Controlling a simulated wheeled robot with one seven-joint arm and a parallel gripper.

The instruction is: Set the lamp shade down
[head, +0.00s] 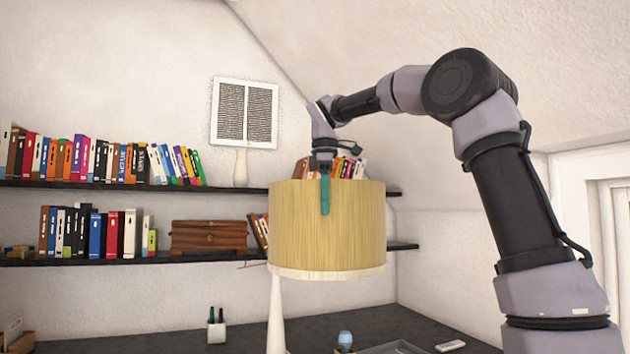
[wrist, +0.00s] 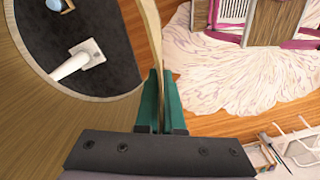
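The lamp shade (head: 327,225) is a wide, pale yellow-tan drum with a whitish lower rim, held roughly upright above the dark desk (head: 315,328). My gripper (head: 325,192) is shut on its upper wall, with one green finger showing on the outside. In the wrist view the shade's wall (wrist: 40,115) runs between the green fingertips of my gripper (wrist: 161,90). Through the open shade, a white stand with a square foot (wrist: 78,62) shows on the dark desk. In the head view this white stand (head: 276,318) rises to just under the shade; its top is hidden.
Dark shelves with books (head: 100,162) and a wooden box (head: 208,237) line the wall behind. A pen holder (head: 216,330) and a small blue-topped object (head: 345,340) stand on the desk. The sloped ceiling is near my arm. Wooden floor and a pale rug (wrist: 230,75) lie beside the desk.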

